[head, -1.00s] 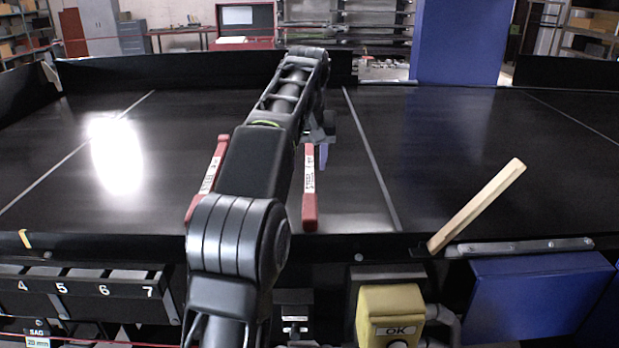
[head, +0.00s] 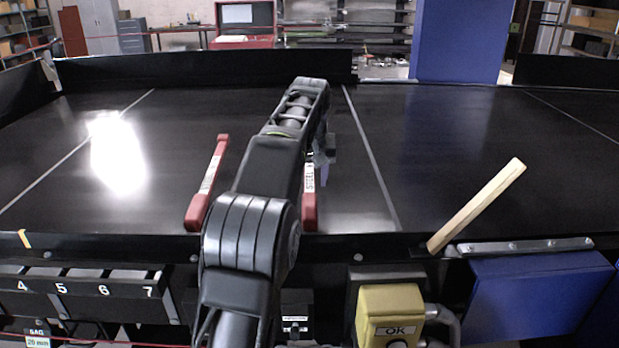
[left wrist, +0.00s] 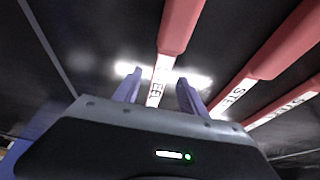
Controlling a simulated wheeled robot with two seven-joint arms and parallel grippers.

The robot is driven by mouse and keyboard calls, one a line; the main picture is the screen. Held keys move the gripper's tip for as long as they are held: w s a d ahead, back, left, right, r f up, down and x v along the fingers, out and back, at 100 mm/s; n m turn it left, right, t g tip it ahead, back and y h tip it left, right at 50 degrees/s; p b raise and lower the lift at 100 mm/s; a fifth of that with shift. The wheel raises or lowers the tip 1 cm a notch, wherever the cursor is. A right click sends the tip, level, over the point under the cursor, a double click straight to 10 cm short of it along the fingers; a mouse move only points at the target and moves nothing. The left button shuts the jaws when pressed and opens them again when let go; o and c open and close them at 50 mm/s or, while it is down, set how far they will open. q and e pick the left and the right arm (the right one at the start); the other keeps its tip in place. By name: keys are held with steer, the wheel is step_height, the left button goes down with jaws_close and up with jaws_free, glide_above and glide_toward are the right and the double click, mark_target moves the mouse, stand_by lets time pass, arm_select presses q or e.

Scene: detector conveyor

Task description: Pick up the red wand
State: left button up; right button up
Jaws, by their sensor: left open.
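Red wands with white lettered labels lie on the black conveyor. One wand (head: 207,185) is left of my arm in the head view. Another wand (head: 310,206) is just right of my arm, partly covered by it. The left wrist view shows three: one wand (left wrist: 177,30) runs between my fingers at its label, and two more, a middle wand (left wrist: 272,55) and an outer wand (left wrist: 290,108), lie to the right. My left gripper (left wrist: 160,90) is open above the first wand, with a finger on each side. Contact cannot be told. My right gripper is not in view.
A wooden bar (head: 478,205) leans at the conveyor's front edge on the right. A yellow OK button box (head: 390,304) and blue box (head: 540,293) are below that edge. The right half of the belt (head: 440,130) is mostly clear.

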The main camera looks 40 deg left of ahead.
arm_select(q)
steer(key=shift+w+a+f, duration=0.15)
steer(key=shift+f, duration=0.45)
steer(key=shift+c, duration=0.3)
jaws_close()
stand_by(0.4)
